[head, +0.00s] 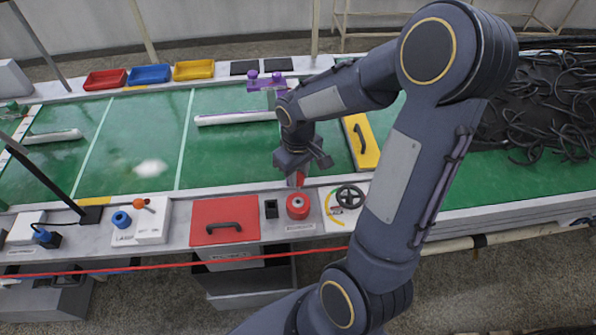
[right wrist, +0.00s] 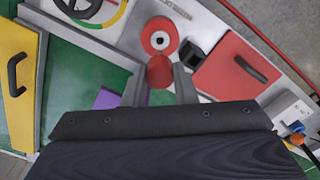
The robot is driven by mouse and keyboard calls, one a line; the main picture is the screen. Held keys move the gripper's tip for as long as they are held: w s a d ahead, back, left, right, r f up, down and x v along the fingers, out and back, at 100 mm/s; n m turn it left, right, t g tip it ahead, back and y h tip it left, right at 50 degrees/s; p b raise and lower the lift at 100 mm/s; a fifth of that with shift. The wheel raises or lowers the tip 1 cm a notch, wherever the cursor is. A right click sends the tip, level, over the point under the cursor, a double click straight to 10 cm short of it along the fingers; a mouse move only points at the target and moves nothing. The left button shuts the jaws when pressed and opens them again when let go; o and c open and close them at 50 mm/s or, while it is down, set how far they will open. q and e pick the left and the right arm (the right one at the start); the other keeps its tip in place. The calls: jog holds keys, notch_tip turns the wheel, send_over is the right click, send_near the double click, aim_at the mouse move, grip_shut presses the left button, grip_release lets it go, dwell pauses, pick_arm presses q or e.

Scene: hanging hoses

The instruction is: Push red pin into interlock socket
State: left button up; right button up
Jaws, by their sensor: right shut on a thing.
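My right gripper (head: 304,170) hangs over the near ledge of the green table and is shut on the red pin (head: 299,181). In the right wrist view the pin (right wrist: 160,70) shows end-on between the two fingers (right wrist: 159,84). A round red socket (head: 298,206) with a hole in its top sits on a labelled plate on the ledge, just in front of the pin. It also shows in the right wrist view (right wrist: 158,38), its hole uncovered. The pin appears apart from it; the exact height gap cannot be told. My left gripper is not in view.
A small black block (head: 271,208) and a red cover with a black handle (head: 225,220) are left of the socket. A black handwheel (head: 350,196) is on its right. A yellow cover (head: 361,141) lies behind. A red line (head: 150,267) runs in front of the ledge.

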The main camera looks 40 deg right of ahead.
aim_at(298, 191)
jog(key=shift+f+b, duration=1.5)
jog(key=shift+f, duration=0.6)
jog(key=shift+f+b, duration=2.25)
jog(key=shift+f, duration=0.3)
jog(key=o, duration=1)
jog(key=shift+r, duration=0.1)
jog(key=shift+o, duration=0.2)
notch_tip(298, 191, up, 8)
jog(key=shift+f+p, duration=0.1)
jog(key=shift+p, duration=0.35)
